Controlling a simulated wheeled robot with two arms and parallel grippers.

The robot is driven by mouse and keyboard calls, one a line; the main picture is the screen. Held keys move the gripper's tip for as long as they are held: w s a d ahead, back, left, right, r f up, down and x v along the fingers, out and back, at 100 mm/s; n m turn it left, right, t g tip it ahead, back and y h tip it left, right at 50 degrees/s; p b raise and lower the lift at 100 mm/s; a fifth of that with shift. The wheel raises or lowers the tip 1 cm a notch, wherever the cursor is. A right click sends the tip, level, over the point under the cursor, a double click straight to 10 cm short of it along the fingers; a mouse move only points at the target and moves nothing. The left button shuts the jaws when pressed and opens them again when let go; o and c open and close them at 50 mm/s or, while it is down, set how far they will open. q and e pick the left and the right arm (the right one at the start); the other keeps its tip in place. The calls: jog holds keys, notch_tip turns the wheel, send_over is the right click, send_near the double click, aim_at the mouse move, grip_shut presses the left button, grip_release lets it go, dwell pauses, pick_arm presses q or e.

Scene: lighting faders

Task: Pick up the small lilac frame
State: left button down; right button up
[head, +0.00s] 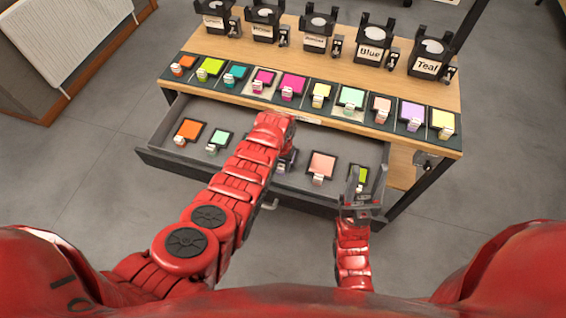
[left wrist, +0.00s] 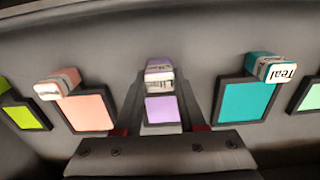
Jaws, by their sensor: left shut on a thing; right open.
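The small lilac frame (left wrist: 162,110) shows in the left wrist view, a dark-edged lilac square with a lilac-topped label block (left wrist: 159,75). It is in the open drawer (head: 165,135). My left gripper (head: 285,160) reaches down into the drawer and is shut on this frame, with a finger on each side (left wrist: 163,105). In the head view my left arm hides most of the frame. I cannot tell whether it is raised off the drawer floor. My right gripper (head: 362,190) is open above the drawer's front right part, near a yellow-green frame (head: 359,174).
The drawer also holds orange (head: 188,130), mint (head: 221,137), salmon (head: 321,163) and teal (left wrist: 244,114) frames. A row of coloured frames, including a lilac one (head: 411,111), lies along the tabletop edge. Labelled black holders (head: 372,45) stand behind.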

pick_arm(q)
jog(key=shift+r, duration=1.1)
notch_tip(320, 180, up, 8)
jog(key=shift+f+b, duration=0.15)
jog(key=shift+b, duration=0.45)
notch_tip(320, 180, up, 25)
jog(key=p, duration=2.2)
